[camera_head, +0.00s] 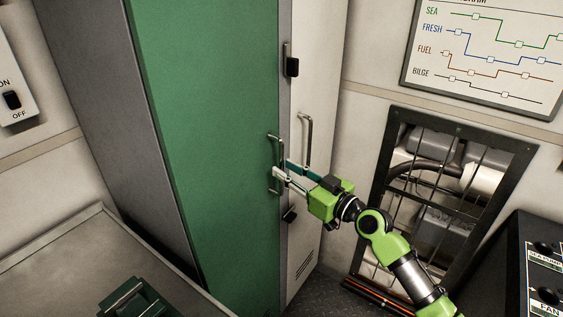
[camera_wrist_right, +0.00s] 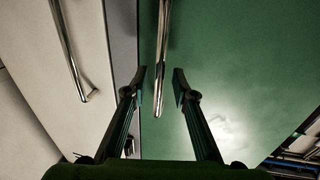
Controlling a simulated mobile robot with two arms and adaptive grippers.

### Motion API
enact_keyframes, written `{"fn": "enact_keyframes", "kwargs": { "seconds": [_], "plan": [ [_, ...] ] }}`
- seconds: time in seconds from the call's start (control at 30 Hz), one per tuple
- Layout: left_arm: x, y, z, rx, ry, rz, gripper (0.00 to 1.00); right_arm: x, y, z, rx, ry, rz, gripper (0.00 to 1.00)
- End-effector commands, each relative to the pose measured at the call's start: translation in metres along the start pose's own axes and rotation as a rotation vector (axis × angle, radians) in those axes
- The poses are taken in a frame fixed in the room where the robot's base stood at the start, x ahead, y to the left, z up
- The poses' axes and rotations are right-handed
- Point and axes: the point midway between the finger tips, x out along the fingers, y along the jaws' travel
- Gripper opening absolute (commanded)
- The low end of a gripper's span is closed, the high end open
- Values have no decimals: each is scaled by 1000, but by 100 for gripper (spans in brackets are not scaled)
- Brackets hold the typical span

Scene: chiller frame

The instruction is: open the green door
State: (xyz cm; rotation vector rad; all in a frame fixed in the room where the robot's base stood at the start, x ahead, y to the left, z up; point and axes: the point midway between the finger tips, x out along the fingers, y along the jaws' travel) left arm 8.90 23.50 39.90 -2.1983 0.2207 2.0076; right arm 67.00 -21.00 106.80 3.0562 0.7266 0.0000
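The green door (camera_head: 205,130) is the front of a tall grey cabinet and looks closed. Its vertical metal handle (camera_head: 270,150) is near the door's right edge. My right gripper (camera_head: 279,175) is at the lower part of this handle. In the right wrist view the two fingers (camera_wrist_right: 159,82) are open, one on each side of the green door's handle (camera_wrist_right: 161,50), with gaps showing between handle and fingertips. The handle's lower end hangs between the fingers. My left gripper is not in view.
A white door (camera_head: 315,90) with its own handle (camera_head: 306,135) stands right beside the green one. A dark green box with metal bars (camera_head: 135,300) sits on the grey surface at lower left. A barred wall opening (camera_head: 440,185) is at the right, near a dark console (camera_head: 505,275).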

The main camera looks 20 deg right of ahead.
Motion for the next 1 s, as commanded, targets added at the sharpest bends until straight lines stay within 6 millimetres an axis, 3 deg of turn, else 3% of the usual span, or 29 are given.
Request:
{"fn": "enact_keyframes", "kwargs": {
  "seconds": [0.2,0.53,0.57,0.63,0.67,1.0],
  "plan": [
    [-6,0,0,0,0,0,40,22,0,0,1,0,1,25],
    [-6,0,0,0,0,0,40,25,0,1,0,-1,0,25],
    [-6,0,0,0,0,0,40,25,0,1,0,-1,0,23],
    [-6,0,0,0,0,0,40,25,0,1,0,-1,1,4],
    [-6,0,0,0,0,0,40,25,0,1,0,0,1,0],
    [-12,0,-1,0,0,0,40,25,-1,-1,1,-1,9,0]
  ]
}}
